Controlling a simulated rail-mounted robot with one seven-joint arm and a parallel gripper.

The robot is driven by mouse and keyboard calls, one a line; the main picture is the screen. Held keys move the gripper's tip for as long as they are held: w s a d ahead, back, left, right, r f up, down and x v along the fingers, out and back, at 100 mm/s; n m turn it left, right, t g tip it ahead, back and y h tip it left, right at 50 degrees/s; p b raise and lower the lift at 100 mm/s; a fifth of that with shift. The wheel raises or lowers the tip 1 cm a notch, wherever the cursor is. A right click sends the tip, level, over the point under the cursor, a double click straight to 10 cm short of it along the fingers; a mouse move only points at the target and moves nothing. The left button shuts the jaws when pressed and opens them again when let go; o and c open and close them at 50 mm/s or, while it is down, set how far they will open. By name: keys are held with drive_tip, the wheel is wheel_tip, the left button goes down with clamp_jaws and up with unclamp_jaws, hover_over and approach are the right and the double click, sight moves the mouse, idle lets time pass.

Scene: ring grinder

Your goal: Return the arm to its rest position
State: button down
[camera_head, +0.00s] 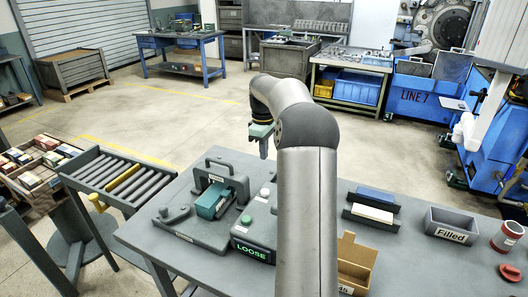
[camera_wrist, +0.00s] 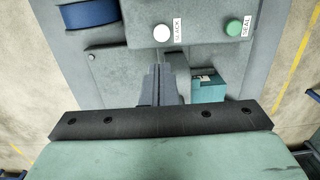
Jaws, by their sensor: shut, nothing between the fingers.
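My arm rises in front of the head camera and bends over at the top. My gripper (camera_head: 263,151) hangs in the air beyond the bench, as seen in the head view, partly hidden by the arm. In the wrist view my gripper (camera_wrist: 164,82) points down over the grey fixture, with its dark fingers together and nothing between them. The fixture (camera_head: 187,232) stands on the bench with a teal block (camera_head: 211,202) in it and a lit LOOSE display (camera_head: 252,251). In the wrist view the teal block (camera_wrist: 209,90) is right of the fingers, apart from them in the picture.
The bench (camera_head: 371,246) also bears a rack with a blue block (camera_head: 375,194) and a white block (camera_head: 372,215), a grey Filled bin (camera_head: 451,236), and a cardboard box (camera_head: 356,262) beside my arm. A roller conveyor (camera_head: 118,178) stands left. Open floor lies behind.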

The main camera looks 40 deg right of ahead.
idle(0.7)
drive_tip(key=s+a+r+m, duration=0.1)
drive_tip(key=s+a, duration=0.2)
drive_tip(key=a, duration=0.4)
drive_tip(key=s+a+r+h, duration=0.1)
drive_tip(key=s+a, duration=0.3)
drive_tip(key=a, duration=0.4)
drive_tip(key=s+a+r+m, duration=0.1)
drive_tip(key=s+a, duration=0.2)
drive_tip(key=a, duration=0.4)
drive_tip(key=s+a+f+m, duration=0.1)
drive_tip(key=s+a+f, duration=0.2)
drive_tip(key=s, duration=0.6)
drive_tip(key=s+a+f+m+t+y, duration=0.1)
drive_tip(key=s+a+f+m, duration=0.1)
drive_tip(key=s+a, duration=0.6)
drive_tip(key=shift+s+f, duration=0.6)
drive_tip(key=shift+s, duration=0.35)
